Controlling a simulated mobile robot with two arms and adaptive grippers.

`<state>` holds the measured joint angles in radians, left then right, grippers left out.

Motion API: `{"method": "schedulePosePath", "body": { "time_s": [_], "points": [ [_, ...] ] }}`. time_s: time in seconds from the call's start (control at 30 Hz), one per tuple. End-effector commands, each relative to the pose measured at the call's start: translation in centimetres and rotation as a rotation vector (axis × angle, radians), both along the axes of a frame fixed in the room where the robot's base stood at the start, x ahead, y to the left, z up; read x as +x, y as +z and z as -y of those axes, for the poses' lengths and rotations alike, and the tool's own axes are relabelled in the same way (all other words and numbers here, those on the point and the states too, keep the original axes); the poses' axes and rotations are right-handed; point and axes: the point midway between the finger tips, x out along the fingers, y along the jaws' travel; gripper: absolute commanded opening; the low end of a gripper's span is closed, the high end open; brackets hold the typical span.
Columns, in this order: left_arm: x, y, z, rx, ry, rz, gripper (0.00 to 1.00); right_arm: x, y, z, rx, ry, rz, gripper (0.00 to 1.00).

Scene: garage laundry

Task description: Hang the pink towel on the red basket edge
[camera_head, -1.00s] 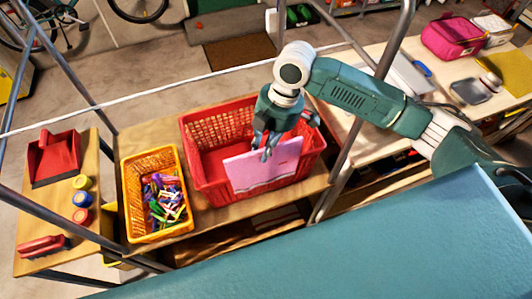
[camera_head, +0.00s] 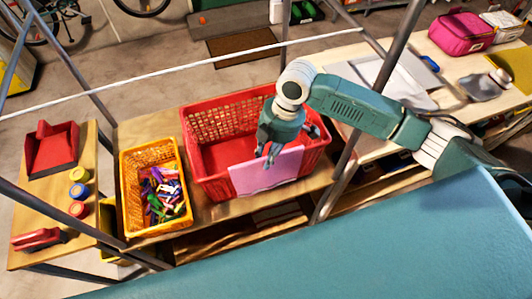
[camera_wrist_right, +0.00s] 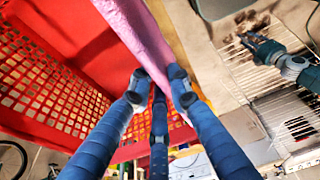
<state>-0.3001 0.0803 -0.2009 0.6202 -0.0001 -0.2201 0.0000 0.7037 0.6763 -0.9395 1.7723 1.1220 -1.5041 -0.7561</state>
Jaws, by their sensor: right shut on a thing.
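The red basket (camera_head: 213,187) stands on the wooden shelf in the middle of the head view. The pink towel (camera_head: 266,173) is a flat sheet at the basket's near edge, covering part of its near wall. My right gripper (camera_head: 272,157) is above that edge, shut on the towel's top. In the right wrist view the towel (camera_wrist_right: 142,38) runs between the fingertips (camera_wrist_right: 158,85), with the basket (camera_wrist_right: 45,85) to its left. Whether the towel rests on the rim is hard to tell. What looks like my left gripper (camera_wrist_right: 264,48) shows in the right wrist view; its jaws are unclear.
A yellow basket of colourful clothespins (camera_head: 130,190) stands left of the red basket. A red dustpan (camera_head: 52,150), several small jars and a red brush (camera_head: 36,238) lie farther left. A metal pole (camera_head: 385,60) rises right of the red basket, close to my right arm.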

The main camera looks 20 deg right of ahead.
Motion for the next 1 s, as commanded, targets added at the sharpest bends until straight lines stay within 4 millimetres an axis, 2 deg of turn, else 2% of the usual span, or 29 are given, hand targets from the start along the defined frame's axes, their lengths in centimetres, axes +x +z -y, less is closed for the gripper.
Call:
{"method": "schedulePosePath", "body": {
  "time_s": [0.47, 0.5, 0.57, 0.87, 1.0],
  "points": [
    [0.0, -0.2, 0.0, 0.0, 0.001, 0.0, 0.4, 0.0, -0.5, 0.0, 0.0, 0.0, 0.0, 0.0],
    [0.0, -0.2, 0.0, 0.0, 0.001, 0.0, 0.4, 0.0, -0.5, 0.0, 0.0, 0.0, 0.0, 0.26],
    [0.0, -0.2, 0.0, 0.0, 0.001, 0.0, 0.4, 0.0, -0.5, 0.0, 0.0, 0.0, 0.0, 0.38],
    [-0.1, -0.2, 0.0, 0.0, 0.002, -0.001, 0.4, 0.0, -0.5, 0.0, 0.0, 0.0, 0.0, 0.4],
    [-0.1, -0.2, 0.0, 0.0, 0.002, -0.001, 0.4, 0.1, 0.5, 0.3, -0.001, -0.001, 0.002, 0.4]
  ]
}}
